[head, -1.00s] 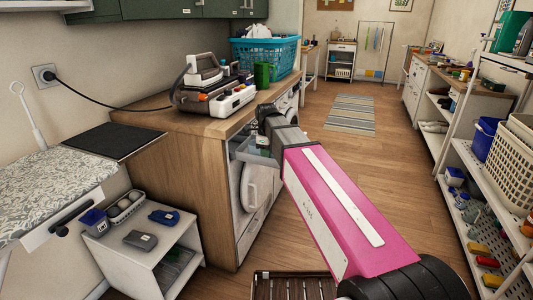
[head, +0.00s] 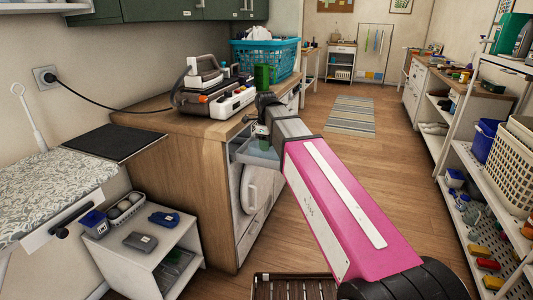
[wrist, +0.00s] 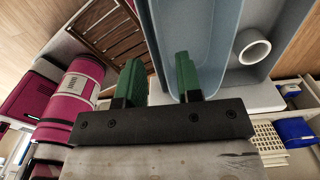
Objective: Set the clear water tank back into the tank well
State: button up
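My gripper (wrist: 160,72) has two green fingers set apart. In the wrist view a pale blue, see-through tank (wrist: 205,30) lies just beyond them. One tank wall runs between the fingers, with the right finger over the tank's inside and the left finger outside. I see a gap between the fingers and cannot make out firm contact. In the head view the tank (head: 256,152) is below my gripper (head: 263,132), beside the counter's end. A white and grey appliance with orange parts (head: 215,98) stands on the counter; its tank well cannot be made out.
A low white cabinet (head: 150,262) holds small boxes.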

jog(key=shift+w+r, duration=0.2)
jog(key=shift+r, duration=2.6)
